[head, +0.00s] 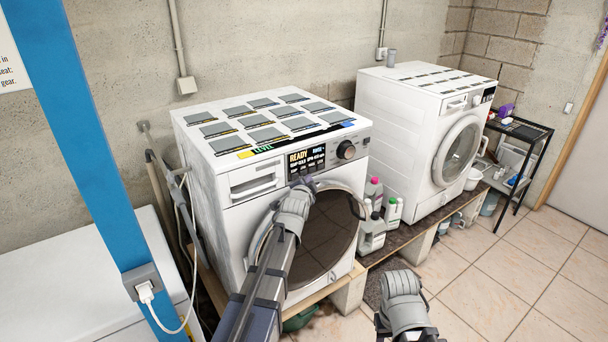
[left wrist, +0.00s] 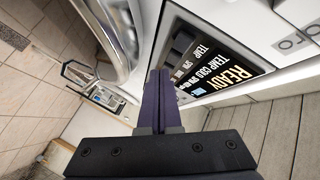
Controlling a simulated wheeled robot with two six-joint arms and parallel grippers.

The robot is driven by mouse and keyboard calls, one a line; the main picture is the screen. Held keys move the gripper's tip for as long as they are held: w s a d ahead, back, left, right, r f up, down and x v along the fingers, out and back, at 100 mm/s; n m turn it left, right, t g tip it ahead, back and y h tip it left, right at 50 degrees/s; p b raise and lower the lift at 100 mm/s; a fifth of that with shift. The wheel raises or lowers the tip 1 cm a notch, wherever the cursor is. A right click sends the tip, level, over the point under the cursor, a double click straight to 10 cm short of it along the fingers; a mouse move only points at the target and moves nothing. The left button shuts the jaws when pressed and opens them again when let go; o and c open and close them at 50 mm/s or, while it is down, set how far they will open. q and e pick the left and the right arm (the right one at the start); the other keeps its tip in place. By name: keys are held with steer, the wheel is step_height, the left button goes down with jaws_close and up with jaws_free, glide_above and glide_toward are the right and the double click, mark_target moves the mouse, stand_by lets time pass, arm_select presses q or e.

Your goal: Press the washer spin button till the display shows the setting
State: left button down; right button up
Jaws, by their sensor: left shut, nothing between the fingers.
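The near white washer (head: 225,235) has a dark display (head: 309,156) that reads READY, with a line starting TEMP COLD below. A dark knob (head: 346,150) is to its right. In the left wrist view the display (left wrist: 235,75) appears sideways. Beside it are dark buttons (left wrist: 181,41) with small labels; TEMP is legible, and one seems to say SPIN. My left gripper (head: 303,182) is shut and empty just below the display. Its fingertips (left wrist: 161,73) are close to the button row and hide part of it; I cannot tell whether they touch.
A second white washer (head: 395,140) stands at the right on the same raised base. Bottles (head: 372,233) stand between the washers. A black rack (head: 520,132) is at far right. A blue post (head: 85,130) rises at left. Tiled floor (head: 495,300) is open at front right.

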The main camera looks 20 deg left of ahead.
arm_select(q)
steer(key=shift+w+a, duration=0.1)
steer(key=shift+a, duration=0.05)
stand_by(0.5)
steer(key=shift+w+a, duration=0.2)
steer(key=shift+w+a, duration=0.2)
steer(key=shift+a, duration=0.1)
stand_by(0.8)
steer(key=shift+s+d, duration=0.5)
steer(key=shift+d, duration=0.15)
stand_by(0.3)
steer(key=shift+s+d, duration=0.8)
steer(key=shift+d, duration=0.2)
steer(key=shift+s+d, duration=0.75)
steer(key=shift+d, duration=0.2)
stand_by(2.1)
